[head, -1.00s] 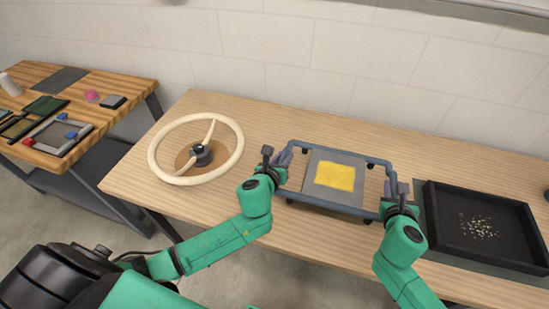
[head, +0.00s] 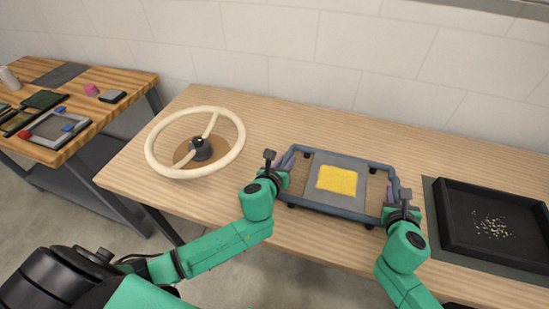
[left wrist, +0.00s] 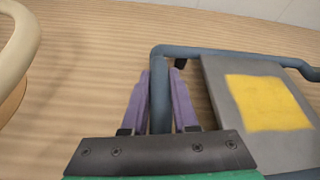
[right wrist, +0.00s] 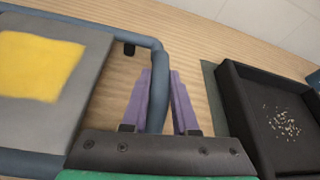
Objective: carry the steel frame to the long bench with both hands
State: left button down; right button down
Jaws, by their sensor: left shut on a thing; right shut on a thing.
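The steel frame (head: 330,211) is a blue-grey tube frame with small dark feet, carrying a grey plate with a yellow patch. It is about level over the pale wooden long bench (head: 280,120); I cannot tell whether its feet touch the top. My left gripper (head: 284,165) is shut on its left end tube, and my right gripper (head: 393,192) is shut on its right end tube. In the left wrist view, purple fingers (left wrist: 160,100) flank the tube. In the right wrist view, purple fingers (right wrist: 160,100) also flank the tube.
A cream steering wheel (head: 236,150) stands on the bench left of the frame. A black tray (head: 455,238) with pale bits lies close on the right, on a dark mat. A second wooden table (head: 128,84) with small items stands at the far left. Bare wood lies behind the frame.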

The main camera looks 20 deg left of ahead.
pick_arm(q)
jog(key=c, duration=0.7)
grip_release()
jog(key=shift+a+p, duration=0.15)
jog(key=shift+p, duration=0.15)
pick_arm(e)
jog(key=c, duration=0.7)
grip_release()
jog(key=shift+d, duration=0.15)
pick_arm(q)
jog(key=shift+s+r, duration=0.1)
pick_arm(e)
jog(key=shift+s, duration=0.1)
jog(key=shift+r, duration=0.1)
pick_arm(q)
jog(key=v, duration=1.1)
jog(key=shift+s+r, duration=0.15)
jog(key=shift+s, duration=0.25)
pick_arm(e)
jog(key=v, duration=1.2)
jog(key=shift+s, duration=0.1)
